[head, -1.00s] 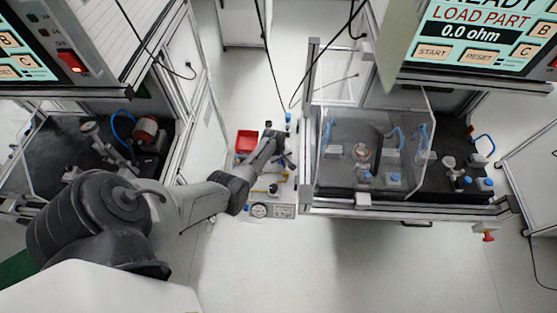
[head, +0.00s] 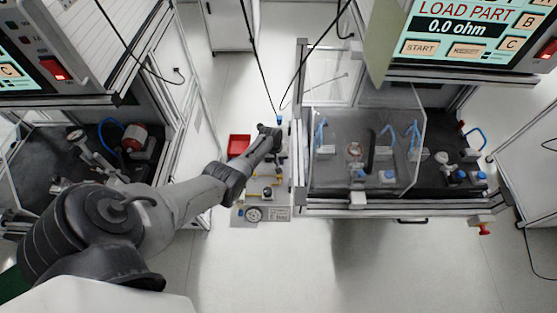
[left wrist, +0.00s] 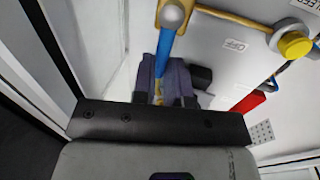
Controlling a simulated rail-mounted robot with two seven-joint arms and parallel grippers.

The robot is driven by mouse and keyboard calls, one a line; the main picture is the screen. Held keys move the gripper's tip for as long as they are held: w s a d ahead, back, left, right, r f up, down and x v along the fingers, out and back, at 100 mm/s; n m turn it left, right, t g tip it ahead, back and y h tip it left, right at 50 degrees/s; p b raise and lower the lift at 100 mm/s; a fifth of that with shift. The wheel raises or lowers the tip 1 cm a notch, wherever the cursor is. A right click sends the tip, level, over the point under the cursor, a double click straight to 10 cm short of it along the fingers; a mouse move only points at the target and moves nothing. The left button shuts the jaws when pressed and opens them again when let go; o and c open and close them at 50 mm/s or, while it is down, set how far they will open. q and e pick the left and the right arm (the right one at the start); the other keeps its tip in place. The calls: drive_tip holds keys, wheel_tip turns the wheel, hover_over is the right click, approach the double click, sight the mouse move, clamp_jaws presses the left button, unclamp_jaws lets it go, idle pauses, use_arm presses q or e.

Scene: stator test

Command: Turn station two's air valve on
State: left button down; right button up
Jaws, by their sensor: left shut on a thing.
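In the left wrist view my left gripper (left wrist: 165,82) is shut on the blue lever (left wrist: 166,50) of the air valve. The lever hangs from a round grey pivot (left wrist: 173,15) on a yellow pipe (left wrist: 230,20), roughly across the pipe. Its lower end is between the fingers and partly hidden. An "OFF" label (left wrist: 236,45) is on the light panel to the right of the lever. In the head view my left arm reaches over the valve panel (head: 238,213), and the wrist covers much of the valve. My right gripper is not in view.
A yellow knob (left wrist: 295,45) is right of the valve. The panel's gauge (head: 254,215) faces up. A red bin (head: 239,145) is left of my wrist. A clear-guarded test station (head: 335,180) stands to the right. Open floor lies in front.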

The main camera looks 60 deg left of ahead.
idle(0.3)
use_arm(q)
drive_tip(key=c, duration=1.1)
unclamp_jaws()
drive_tip(key=shift+c, duration=0.2)
drive_tip(key=shift+r, duration=0.1)
drive_tip(key=shift+r+p, duration=0.35)
drive_tip(key=shift+r, duration=0.05)
wheel_tip(320, 180, up, 13)
drive_tip(key=s+a+p, duration=0.1)
drive_tip(key=s+p, duration=0.1)
drive_tip(key=p, duration=0.2)
drive_tip(key=shift+a+f+p, duration=0.2)
drive_tip(key=shift+a+p, duration=0.05)
drive_tip(key=shift+p, duration=0.1)
drive_tip(key=shift+s, duration=0.1)
